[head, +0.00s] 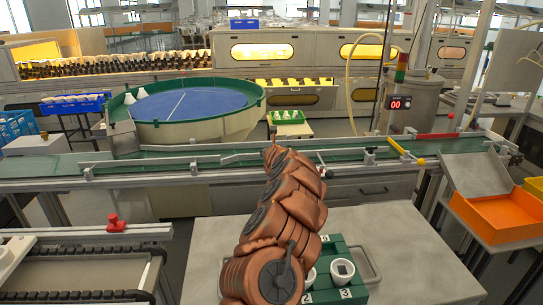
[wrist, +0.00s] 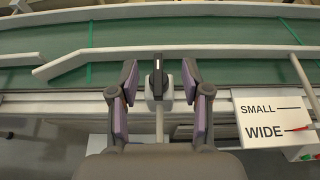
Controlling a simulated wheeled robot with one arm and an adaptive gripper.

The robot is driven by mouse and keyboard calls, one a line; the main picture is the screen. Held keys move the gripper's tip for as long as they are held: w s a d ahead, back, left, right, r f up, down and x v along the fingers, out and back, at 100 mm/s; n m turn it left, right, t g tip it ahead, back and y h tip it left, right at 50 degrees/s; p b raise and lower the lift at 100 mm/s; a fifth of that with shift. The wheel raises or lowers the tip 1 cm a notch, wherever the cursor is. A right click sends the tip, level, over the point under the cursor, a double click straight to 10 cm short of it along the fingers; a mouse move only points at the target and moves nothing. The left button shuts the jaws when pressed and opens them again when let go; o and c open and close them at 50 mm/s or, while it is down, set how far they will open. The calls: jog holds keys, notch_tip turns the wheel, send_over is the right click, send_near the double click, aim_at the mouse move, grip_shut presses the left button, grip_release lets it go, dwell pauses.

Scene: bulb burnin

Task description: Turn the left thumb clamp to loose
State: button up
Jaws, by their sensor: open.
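In the wrist view a thumb clamp (wrist: 158,80) shows as an upright black tab with a thin white line, on a light grey block at the guide rail. My gripper (wrist: 158,73) is open, with one finger on each side of the tab. A gap shows on both sides, so neither finger appears to touch it. In the head view my arm reaches to the conveyor and hides this clamp and my fingertips. Another dark clamp (head: 370,153) stands farther right on the near rail.
A white sign (wrist: 268,120) reads SMALL and WIDE, with a red pointer at WIDE. The guide rail (wrist: 210,51) runs along the green conveyor belt (wrist: 220,33). A green block (head: 340,254) holding white pieces sits on the cart below my arm. An orange bin (head: 500,215) is at right.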

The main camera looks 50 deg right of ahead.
jog(key=shift+v, duration=2.85)
jog(key=shift+a+f, duration=0.1)
